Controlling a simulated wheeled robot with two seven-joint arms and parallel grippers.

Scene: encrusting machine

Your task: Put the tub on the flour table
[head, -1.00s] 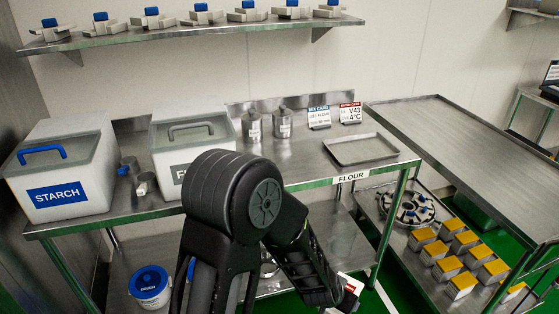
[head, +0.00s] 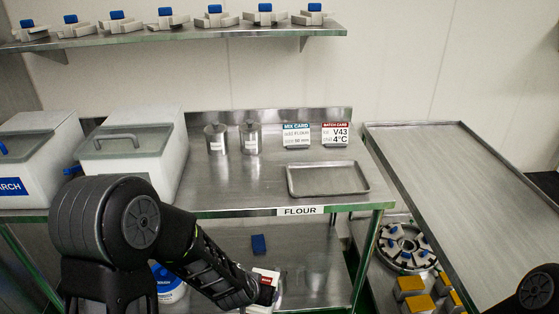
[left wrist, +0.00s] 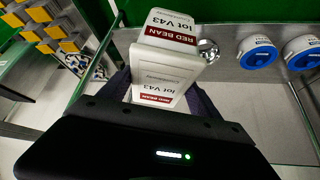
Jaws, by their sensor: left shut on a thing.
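The white tub (head: 264,279) with a red label shows low in the head view, in front of the flour table (head: 230,190). In the left wrist view the tub (left wrist: 165,60) reads "RED BEAN lot V43". My left gripper (left wrist: 165,100) is shut on it, with dark fingers on both sides. In the head view my left arm covers part of the table's front, and the tub is below the tabletop's front edge. My right gripper is not in view; only a dark part of my right arm shows at the lower right corner.
The flour tabletop holds a shallow metal tray (head: 327,179), two metal canisters (head: 216,139), two cards (head: 296,136) and white bins (head: 135,155). Bare steel lies between canisters, tray and front edge. Another steel table (head: 450,190) stands to the right.

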